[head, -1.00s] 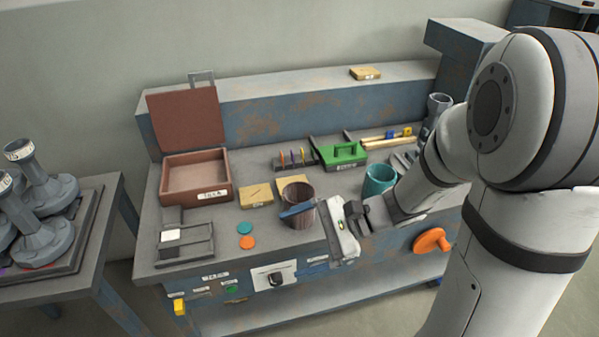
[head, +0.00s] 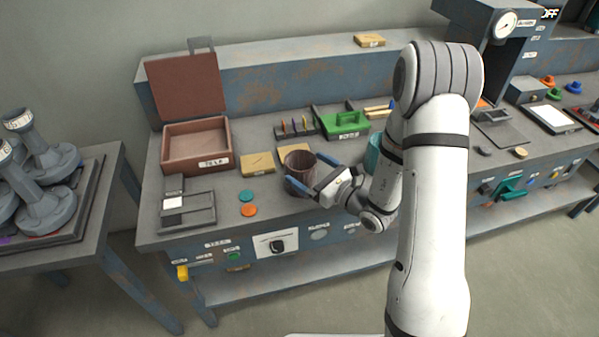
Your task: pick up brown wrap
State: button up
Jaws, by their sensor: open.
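The brown wrap (head: 298,163) is a dark brown, open-topped cylinder standing upright near the front middle of the workbench. My gripper (head: 312,174) is open, with its blue-tipped fingers spread at the wrap's right side. One fingertip overlaps the wrap's lower front and the other is by its right rim. I cannot tell whether either finger touches it. The wrap's lower right part is hidden by the gripper.
A teal cup (head: 373,152) stands right, partly behind my arm. A green caddy (head: 345,124) is behind. Teal and orange discs (head: 248,210) lie near the front edge.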

aim_at(290, 156)
jog(key=x, duration=0.3)
jog(key=shift+a, duration=0.2)
jog(key=shift+c, duration=0.2)
jog(key=c, duration=1)
jog(key=shift+o, duration=0.2)
jog(key=shift+r, duration=0.15)
